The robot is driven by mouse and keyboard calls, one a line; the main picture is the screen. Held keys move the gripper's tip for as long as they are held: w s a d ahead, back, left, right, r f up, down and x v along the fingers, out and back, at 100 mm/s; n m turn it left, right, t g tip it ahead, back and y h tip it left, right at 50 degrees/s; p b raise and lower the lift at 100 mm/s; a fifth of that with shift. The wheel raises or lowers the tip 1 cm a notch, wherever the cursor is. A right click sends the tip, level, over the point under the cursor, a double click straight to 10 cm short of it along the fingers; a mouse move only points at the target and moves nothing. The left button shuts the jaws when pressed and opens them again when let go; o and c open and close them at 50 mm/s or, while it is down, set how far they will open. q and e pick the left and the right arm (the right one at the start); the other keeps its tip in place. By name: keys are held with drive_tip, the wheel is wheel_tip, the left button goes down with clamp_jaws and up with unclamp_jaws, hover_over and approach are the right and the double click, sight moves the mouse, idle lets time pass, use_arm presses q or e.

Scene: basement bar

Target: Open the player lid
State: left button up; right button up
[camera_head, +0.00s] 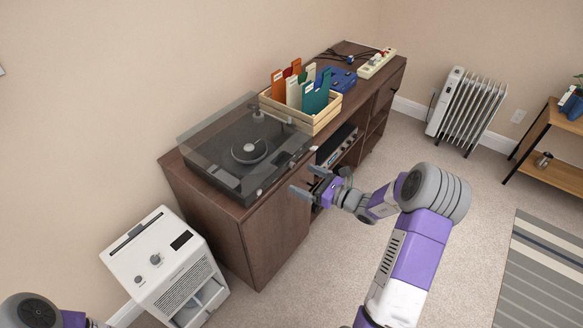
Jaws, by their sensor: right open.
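The record player (232,181) sits on the near end of a dark brown cabinet. Its smoked, see-through lid (215,140) lies over the deck and looks closed; the platter with a pale centre shows through it. My right gripper (304,181) is open and empty, just right of the player's front edge, with its fingers pointing left toward the lid. It looks apart from the lid, though the exact gap is hard to tell. Of my left arm only a part shows at the bottom left corner; its gripper is out of the picture.
A wooden crate of records (325,117) stands close behind the player on the cabinet (275,232). Beyond it are a blue device (337,79) and a power strip (377,63). A white appliance (163,262) stands left of the cabinet. The carpet in front is clear.

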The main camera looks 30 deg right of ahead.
sight(287, 162)
drive_tip(key=shift+m+t+h, duration=0.3)
drive_tip(key=shift+m+t, duration=0.1)
drive_tip(key=w, duration=0.2)
drive_tip(key=w+r+b, duration=0.1)
drive_tip(key=w, duration=0.2)
drive_tip(key=w+a, duration=0.1)
drive_tip(key=w, duration=0.1)
drive_tip(key=shift+w+a+r+b, duration=0.15)
drive_tip(key=shift+r+b, duration=0.1)
drive_tip(key=shift+b, duration=0.15)
drive_tip(key=c, duration=1.5)
drive_tip(key=shift+r, duration=0.1)
